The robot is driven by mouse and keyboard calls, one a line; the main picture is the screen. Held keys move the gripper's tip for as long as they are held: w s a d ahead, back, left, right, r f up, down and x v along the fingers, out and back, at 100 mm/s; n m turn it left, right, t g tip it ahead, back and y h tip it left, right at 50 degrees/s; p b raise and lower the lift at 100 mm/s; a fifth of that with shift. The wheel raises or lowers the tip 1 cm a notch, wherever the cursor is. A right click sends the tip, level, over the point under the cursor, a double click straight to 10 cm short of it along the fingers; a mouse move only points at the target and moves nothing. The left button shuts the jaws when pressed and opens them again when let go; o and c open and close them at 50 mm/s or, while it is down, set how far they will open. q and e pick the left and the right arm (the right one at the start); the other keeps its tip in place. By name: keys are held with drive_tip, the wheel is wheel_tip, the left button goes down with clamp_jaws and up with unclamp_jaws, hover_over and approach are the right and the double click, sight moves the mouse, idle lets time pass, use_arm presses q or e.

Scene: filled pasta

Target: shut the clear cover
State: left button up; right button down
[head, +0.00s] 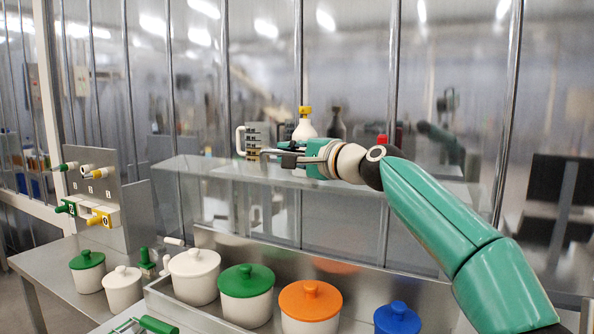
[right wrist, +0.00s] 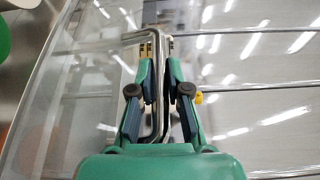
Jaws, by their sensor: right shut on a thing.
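The clear cover (head: 330,178) is a see-through panel behind the row of lidded pots, its upper edge raised well above the counter. In the right wrist view, its clear sheet (right wrist: 62,100) fills the left side, with a curved outer edge. My right gripper (head: 275,155) is at the cover's upper edge, reaching in from the right. The right wrist view shows its fingers (right wrist: 158,62) closed around a bent metal bar handle (right wrist: 140,36). How far the cover stands open is hard to tell. My left gripper does not show.
Pots with green (head: 245,279), orange (head: 310,298) and blue (head: 397,318) lids stand along the front, with white-lidded ones at left. A metal panel with coloured handles (head: 98,195) stands at left. A yellow-capped bottle (head: 305,127) is behind my gripper. Upright metal bars line the back.

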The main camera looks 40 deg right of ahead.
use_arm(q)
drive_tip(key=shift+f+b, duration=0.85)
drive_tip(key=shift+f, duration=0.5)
use_arm(e)
drive_tip(key=shift+s+a+f+n, duration=0.25)
drive_tip(key=shift+a+f, duration=0.05)
drive_tip(key=shift+a, duration=0.2)
drive_tip(key=shift+s+a+f+n, duration=0.25)
drive_tip(key=shift+a+f, duration=0.05)
drive_tip(key=shift+a, duration=0.2)
drive_tip(key=c, duration=1.1)
unclamp_jaws()
drive_tip(key=shift+r, duration=0.1)
drive_tip(key=shift+c, duration=0.2)
drive_tip(key=shift+s, duration=0.1)
drive_tip(key=s+d, duration=0.1)
drive_tip(key=s, duration=1)
drive_tip(key=shift+s+f, duration=0.2)
drive_tip(key=shift+s, duration=0.1)
